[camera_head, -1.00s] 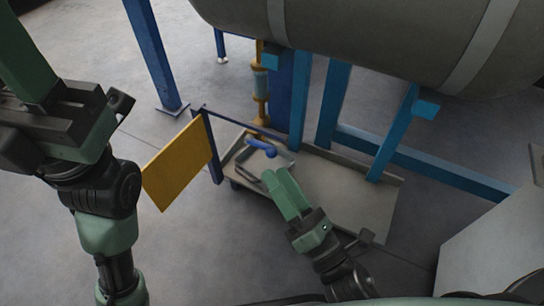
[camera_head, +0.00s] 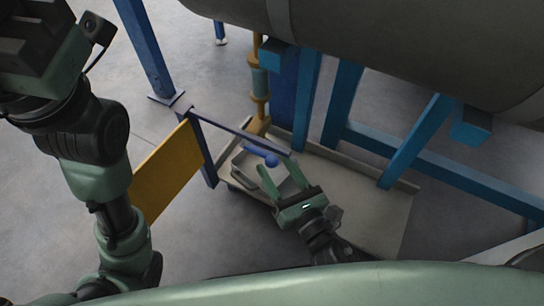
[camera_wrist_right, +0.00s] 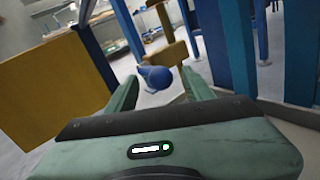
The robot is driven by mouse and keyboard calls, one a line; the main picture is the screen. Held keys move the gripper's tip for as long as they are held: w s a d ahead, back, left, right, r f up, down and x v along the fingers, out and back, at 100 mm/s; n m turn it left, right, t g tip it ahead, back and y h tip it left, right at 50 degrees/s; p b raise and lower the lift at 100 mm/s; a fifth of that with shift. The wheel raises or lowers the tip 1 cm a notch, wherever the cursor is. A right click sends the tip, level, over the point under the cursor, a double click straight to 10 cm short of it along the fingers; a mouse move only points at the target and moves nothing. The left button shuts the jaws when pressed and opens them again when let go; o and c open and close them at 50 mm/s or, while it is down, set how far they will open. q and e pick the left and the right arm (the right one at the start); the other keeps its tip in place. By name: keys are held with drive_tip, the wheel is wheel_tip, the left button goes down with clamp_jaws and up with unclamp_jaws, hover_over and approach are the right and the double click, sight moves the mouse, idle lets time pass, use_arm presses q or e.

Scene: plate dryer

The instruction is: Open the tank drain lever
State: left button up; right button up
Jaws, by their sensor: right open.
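The tank drain lever is a small blue handle with a rounded end (camera_head: 268,158), low by the yellow pipe (camera_head: 260,100) under the tank. My right gripper (camera_head: 278,164) is open, its green fingers pointing at the lever. In the right wrist view the blue end (camera_wrist_right: 158,78) appears between the two open fingers (camera_wrist_right: 160,84), slightly beyond them. I cannot tell whether a finger touches it. The left arm shows at the left, but its fingers are outside the picture.
The large grey tank (camera_head: 400,50) hangs overhead on blue legs (camera_head: 415,140). A yellow panel (camera_head: 168,175) on a blue frame stands left of the lever. A low grey tray (camera_head: 365,205) lies beneath. Open floor shows at the left.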

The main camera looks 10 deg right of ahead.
sight(259, 155)
drive_tip(key=shift+x, duration=1.45)
clamp_jaws()
drive_tip(key=shift+d, duration=0.15)
